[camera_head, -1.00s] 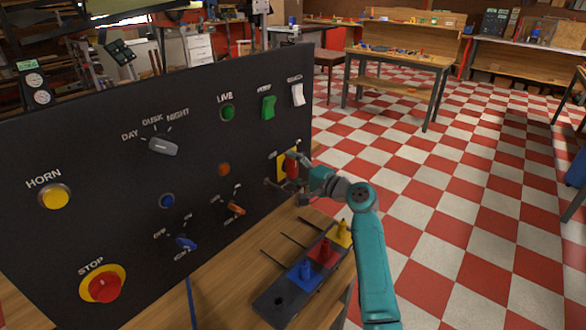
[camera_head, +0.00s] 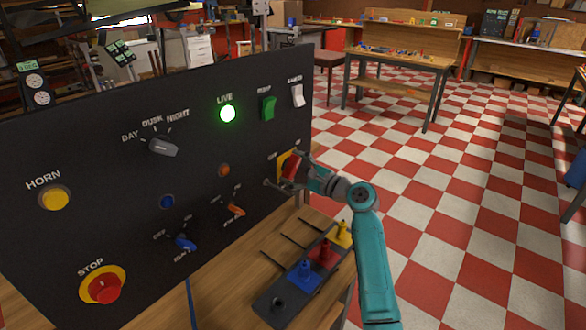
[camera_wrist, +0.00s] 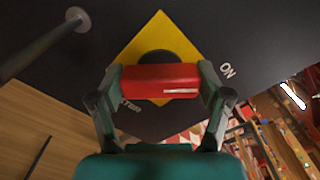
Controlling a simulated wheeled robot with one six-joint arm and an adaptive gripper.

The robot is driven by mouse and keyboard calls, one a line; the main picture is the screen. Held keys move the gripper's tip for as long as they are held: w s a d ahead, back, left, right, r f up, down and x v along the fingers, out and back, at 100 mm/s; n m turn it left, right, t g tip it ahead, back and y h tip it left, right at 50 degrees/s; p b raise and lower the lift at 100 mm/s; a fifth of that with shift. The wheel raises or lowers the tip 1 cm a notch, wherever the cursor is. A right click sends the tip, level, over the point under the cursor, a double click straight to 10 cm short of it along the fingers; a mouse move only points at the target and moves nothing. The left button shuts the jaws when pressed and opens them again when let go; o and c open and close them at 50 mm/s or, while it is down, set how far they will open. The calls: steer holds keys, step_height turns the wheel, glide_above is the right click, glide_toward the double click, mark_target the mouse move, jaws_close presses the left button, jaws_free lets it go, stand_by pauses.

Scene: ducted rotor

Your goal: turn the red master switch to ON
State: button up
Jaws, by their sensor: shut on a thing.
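The red master switch (camera_wrist: 160,82) sits on a yellow diamond plate (camera_wrist: 162,42) on the black panel. In the wrist view its red handle lies across between my fingers, with a white mark near its right end pointing toward the ON label (camera_wrist: 227,70). My gripper (camera_wrist: 158,88) is shut on the handle, one finger at each end. In the head view my gripper (camera_head: 288,172) covers much of the switch and its yellow plate (camera_head: 284,158). The green LIVE lamp (camera_head: 228,114) is lit.
The panel (camera_head: 100,150) also carries a yellow HORN button (camera_head: 55,197), a red STOP button (camera_head: 103,287) and other switches. A dark rack (camera_head: 275,307) with coloured pegs stands below on the wooden bench. A grey rod (camera_wrist: 45,45) sticks out beside the switch.

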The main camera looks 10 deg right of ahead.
steer(key=shift+m, duration=0.4)
steer(key=o, duration=1.1)
steer(key=shift+s, duration=0.1)
steer(key=v, duration=1.2)
steer(key=shift+d, duration=0.1)
